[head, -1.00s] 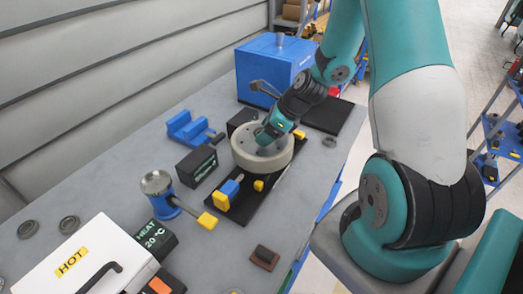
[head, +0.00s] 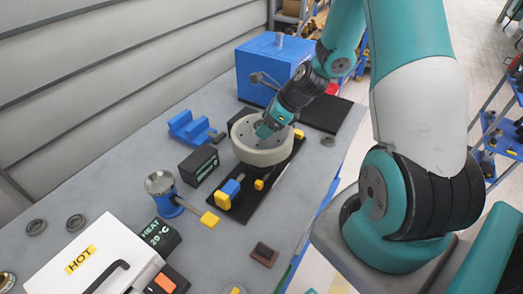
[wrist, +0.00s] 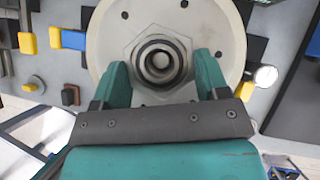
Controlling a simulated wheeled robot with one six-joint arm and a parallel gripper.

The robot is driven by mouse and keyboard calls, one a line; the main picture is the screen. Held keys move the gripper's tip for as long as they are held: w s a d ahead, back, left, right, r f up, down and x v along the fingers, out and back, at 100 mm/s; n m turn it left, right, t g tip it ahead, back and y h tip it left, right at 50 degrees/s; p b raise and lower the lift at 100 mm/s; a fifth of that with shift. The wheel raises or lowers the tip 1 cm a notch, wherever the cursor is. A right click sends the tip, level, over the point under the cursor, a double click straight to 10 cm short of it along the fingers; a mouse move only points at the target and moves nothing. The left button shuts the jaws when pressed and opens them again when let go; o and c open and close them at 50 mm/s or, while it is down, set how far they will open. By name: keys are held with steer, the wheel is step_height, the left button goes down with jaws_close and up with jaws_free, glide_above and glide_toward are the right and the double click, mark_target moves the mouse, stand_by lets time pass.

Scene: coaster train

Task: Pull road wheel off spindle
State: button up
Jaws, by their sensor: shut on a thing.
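The road wheel (head: 258,156) is a thick pale grey disc with small holes around its face. It sits over a black base plate (head: 236,213) on the bench. My gripper (head: 268,128) reaches down to its middle. In the wrist view the wheel (wrist: 222,25) faces me, with a hexagonal hub (wrist: 158,45) and dark concentric rings in its bore. My gripper (wrist: 162,80) has one finger on each side of this hub and is shut on it. The spindle cannot be clearly told apart inside the bore, and the wheel's underside is hidden.
A blue-and-yellow clamp (head: 230,188) stands close in front of the wheel. A black display box (head: 198,165) and blue V-block (head: 190,127) are to the left. A large blue box (head: 270,66) stands behind. A white HOT box (head: 75,275) is front left.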

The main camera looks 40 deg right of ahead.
steer(key=shift+w+d+r+p, duration=0.1)
steer(key=shift+r+p, duration=0.75)
steer(key=shift+r, duration=0.2)
steer(key=shift+w+r+p, duration=0.1)
steer(key=shift+r+p, duration=0.7)
steer(key=shift+r, duration=0.2)
steer(key=shift+r+p, duration=0.55)
steer(key=shift+p, duration=0.05)
step_height(320, 180, up, 4)
steer(key=p, duration=0.4)
steer(key=shift+f, duration=0.1)
steer(key=shift+s, duration=0.15)
